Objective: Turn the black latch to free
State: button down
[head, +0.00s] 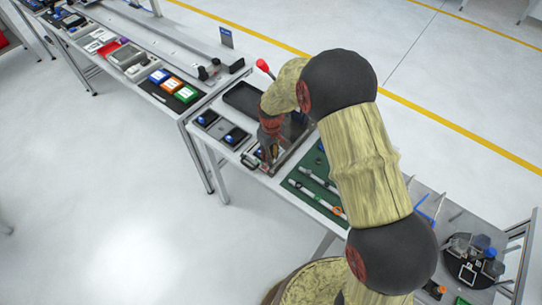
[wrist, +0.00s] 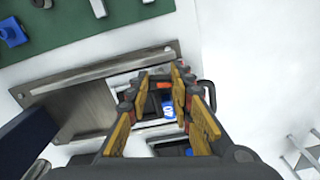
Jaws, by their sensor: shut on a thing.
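My gripper (head: 268,152) reaches down to the near edge of the workbench, at a small fixture. In the wrist view my gripper (wrist: 158,80) has its two yellow-padded fingers on either side of a small gap, with the tips at the fixture beside a steel plate (wrist: 85,98). The black latch cannot be made out clearly; the fingers and their tips hide most of what they hold. A small orange-red part (wrist: 163,85) shows between the tips, and a blue part with a white mark (wrist: 168,110) shows lower between the fingers.
A black handle-like loop (wrist: 209,94) stands just right of the fingers. A green mat (head: 318,185) with tools lies to the right on the bench. Black trays with blue parts (head: 207,118) lie to the left. The floor in front is clear.

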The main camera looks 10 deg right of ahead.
jog(key=shift+n, duration=1.1)
jog(key=c, duration=1.7)
grip_release()
jog(key=shift+o, duration=0.7)
jog(key=shift+r, duration=0.1)
notch_tip(320, 180, up, 12)
